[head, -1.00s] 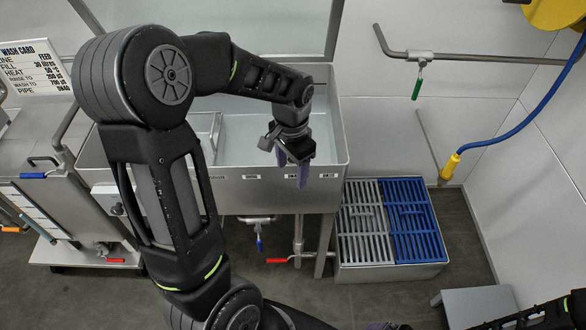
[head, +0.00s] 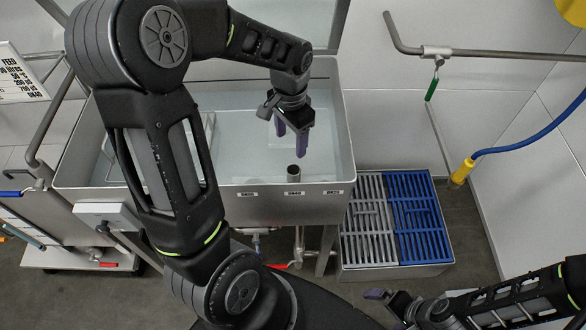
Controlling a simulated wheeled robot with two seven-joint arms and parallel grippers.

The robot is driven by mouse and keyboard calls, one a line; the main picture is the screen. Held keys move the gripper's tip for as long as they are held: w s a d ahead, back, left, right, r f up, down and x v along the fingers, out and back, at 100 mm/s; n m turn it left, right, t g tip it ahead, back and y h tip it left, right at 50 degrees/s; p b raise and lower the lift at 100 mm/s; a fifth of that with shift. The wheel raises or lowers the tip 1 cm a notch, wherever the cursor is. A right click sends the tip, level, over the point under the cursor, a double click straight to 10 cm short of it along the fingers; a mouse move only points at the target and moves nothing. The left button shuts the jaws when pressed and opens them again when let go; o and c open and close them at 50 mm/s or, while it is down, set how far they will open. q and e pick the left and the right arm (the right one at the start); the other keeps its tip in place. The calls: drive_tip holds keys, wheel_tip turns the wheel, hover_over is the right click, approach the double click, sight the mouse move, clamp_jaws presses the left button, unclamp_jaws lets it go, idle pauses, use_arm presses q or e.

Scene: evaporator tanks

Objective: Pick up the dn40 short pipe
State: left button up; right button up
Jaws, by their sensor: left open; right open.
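A short grey metal pipe (head: 294,174) stands upright inside the sink, near the front wall, just behind the middle label, which appears to read DN40. Its open top end shows; its lower end is hidden by the sink's front rim. My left gripper (head: 291,145) is over the sink with its purple fingers apart and pointing down. It is empty, behind and above the pipe in the picture, apart from it. My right gripper (head: 384,306) is at the bottom edge of the view, open, partly cut off and away from the pipe.
The steel sink (head: 325,207) has raised walls around the pipe. A floor box with grey and blue grates (head: 415,215) stands to its right. A wall pipe with a green-handled valve (head: 432,90) and a blue hose (head: 530,140) are at right.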

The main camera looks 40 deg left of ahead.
sight(291, 167)
use_arm(q)
wheel_tip(291, 167, down, 10)
drive_tip(key=b, duration=0.9)
drive_tip(key=shift+b, duration=0.4)
drive_tip(key=shift+d+f, duration=0.1)
drive_tip(key=shift+f, duration=1.25)
